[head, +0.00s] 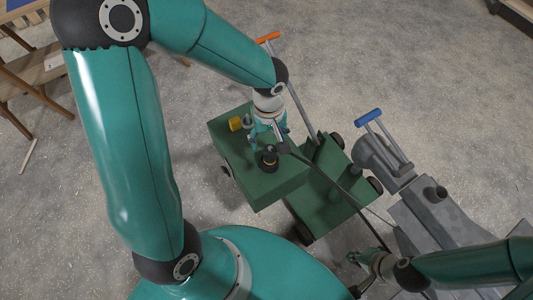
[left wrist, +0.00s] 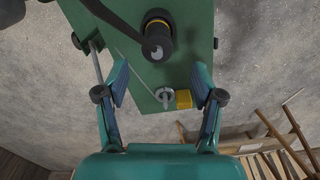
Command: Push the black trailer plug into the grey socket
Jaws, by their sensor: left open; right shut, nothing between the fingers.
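A black plug-like cylinder with a yellow band (head: 269,160) stands on top of the green box (head: 285,190). In the left wrist view the cylinder (left wrist: 157,38) is beyond my fingertips, with a dark cable-like piece meeting it from the upper left. My left gripper (head: 268,138) is open above the box; in the wrist view its fingers (left wrist: 161,84) stand apart, holding nothing. A grey ring-shaped fitting (left wrist: 165,96) and a yellow block (left wrist: 183,99) show between the fingers. I cannot tell which part is the grey socket. My right gripper (head: 368,258) is shut and empty, low in the head view.
A dark cable (head: 340,190) runs from the box top toward the lower right. A grey machine (head: 440,220) with a blue handle (head: 368,116) stands at right. An orange-handled bar (head: 290,90) rises behind the box. Wooden furniture (head: 30,80) is at upper left. Floor beyond is clear.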

